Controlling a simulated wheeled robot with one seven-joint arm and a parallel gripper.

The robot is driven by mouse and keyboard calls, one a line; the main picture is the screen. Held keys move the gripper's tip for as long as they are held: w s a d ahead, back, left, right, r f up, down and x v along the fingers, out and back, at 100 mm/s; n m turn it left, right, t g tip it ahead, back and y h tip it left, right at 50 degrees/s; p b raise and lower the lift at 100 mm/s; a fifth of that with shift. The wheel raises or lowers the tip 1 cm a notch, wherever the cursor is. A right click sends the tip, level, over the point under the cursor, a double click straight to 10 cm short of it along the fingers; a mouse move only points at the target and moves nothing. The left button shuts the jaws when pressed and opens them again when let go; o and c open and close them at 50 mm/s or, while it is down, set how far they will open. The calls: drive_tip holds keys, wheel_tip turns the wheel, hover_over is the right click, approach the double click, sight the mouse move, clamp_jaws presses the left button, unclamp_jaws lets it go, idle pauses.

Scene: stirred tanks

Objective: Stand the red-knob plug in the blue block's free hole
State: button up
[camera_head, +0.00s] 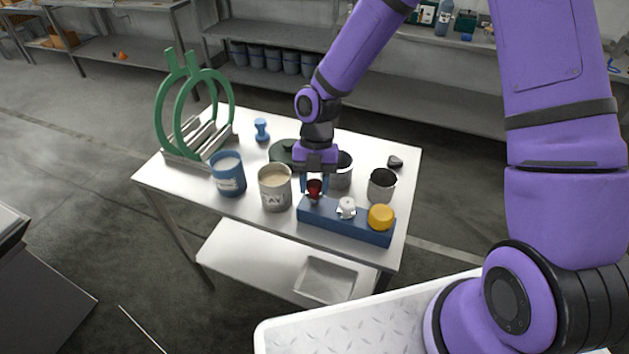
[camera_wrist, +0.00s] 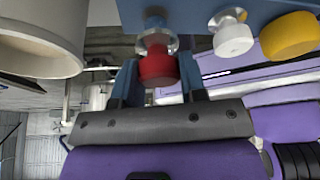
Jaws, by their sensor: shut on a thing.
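The blue block (camera_head: 345,229) lies along the front edge of the table. Its white-knob plug (camera_head: 346,208) and yellow-knob plug (camera_head: 381,217) stand in the middle and at the right end. My gripper (camera_head: 314,186) points down over the block's left end, shut on the red-knob plug (camera_head: 315,190). In the wrist view its blue fingers hold the red knob (camera_wrist: 158,69) from both sides, with a shiny collar below the knob by the blue block (camera_wrist: 192,14). The free hole is hidden; I cannot tell whether the plug is in it or just above.
A grey pot of pale contents (camera_head: 275,188) stands close left of the block, with a blue pot (camera_head: 228,174) beyond it. Dark-filled pots (camera_head: 381,186) stand behind the block. Green rings on a rack (camera_head: 188,110) and a small blue item (camera_head: 261,130) are further left.

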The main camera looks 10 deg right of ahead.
sight(315, 193)
drive_tip(key=shift+f, duration=1.55)
drive_tip(key=o, duration=1)
drive_tip(key=shift+r, duration=0.1)
drive_tip(key=v, duration=1)
drive_tip(key=shift+w+d+r, duration=0.1)
drive_tip(key=shift+w+r, duration=0.05)
drive_tip(key=shift+r, duration=0.15)
